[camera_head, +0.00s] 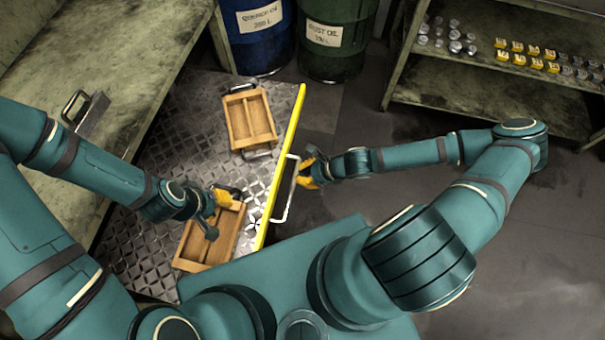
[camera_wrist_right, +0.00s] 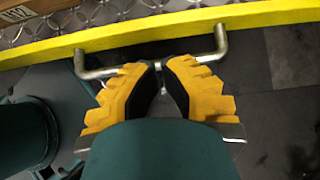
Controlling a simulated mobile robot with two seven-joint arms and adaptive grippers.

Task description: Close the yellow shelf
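The yellow shelf is a pulled-out drawer with a patterned metal floor (camera_head: 190,125) and a yellow front edge (camera_head: 281,165). A metal bar handle (camera_head: 287,200) sticks out from that edge; it also shows in the right wrist view (camera_wrist_right: 100,73). My right gripper (camera_head: 306,172) is at the handle, outside the yellow edge. In the right wrist view its yellow fingers (camera_wrist_right: 162,67) are drawn together, tips over the middle of the bar. Whether they touch it is unclear. My left gripper (camera_head: 227,197) is over the nearer wooden box (camera_head: 217,240); its fingertips are partly hidden.
Another wooden box (camera_head: 236,122) lies farther back on the shelf floor. Blue (camera_head: 256,50) and green (camera_head: 333,60) barrels stand behind. A worn metal bench (camera_head: 120,50) is at left, a rack (camera_head: 470,90) with small parts at back right. The dark floor right of the handle is mostly clear.

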